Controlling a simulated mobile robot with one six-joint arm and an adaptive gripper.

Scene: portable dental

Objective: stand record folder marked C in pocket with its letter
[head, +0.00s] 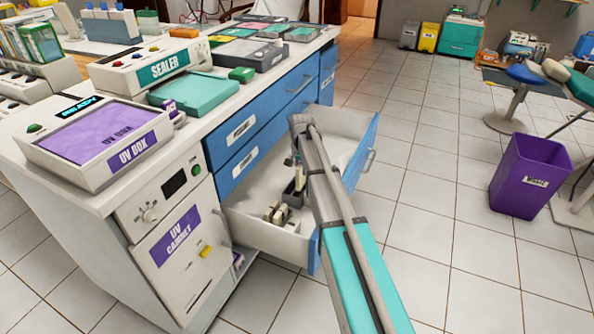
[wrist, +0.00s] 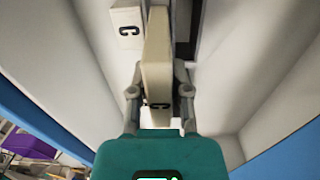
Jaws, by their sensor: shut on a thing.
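My gripper (wrist: 158,92) is shut on a cream folder (wrist: 157,55), with one finger on each side of it. The folder carries a dark letter C on its near end, between the fingers. A cream block marked C (wrist: 125,32) is just left of the folder's far end; I cannot tell whether they touch. In the head view the open drawer (head: 250,225) holds small cream pieces (head: 278,213) near its front left corner. My arm crosses over the drawer and hides part of its inside. A dark slot or gap (wrist: 185,45) lies right of the folder.
The drawer's pale walls (wrist: 255,85) stand on both sides of my gripper. The blue drawer front (head: 362,150) is to the right in the head view. A UV box (head: 95,140) and a sealer (head: 150,68) sit on the counter. A purple bin (head: 525,180) stands on open floor.

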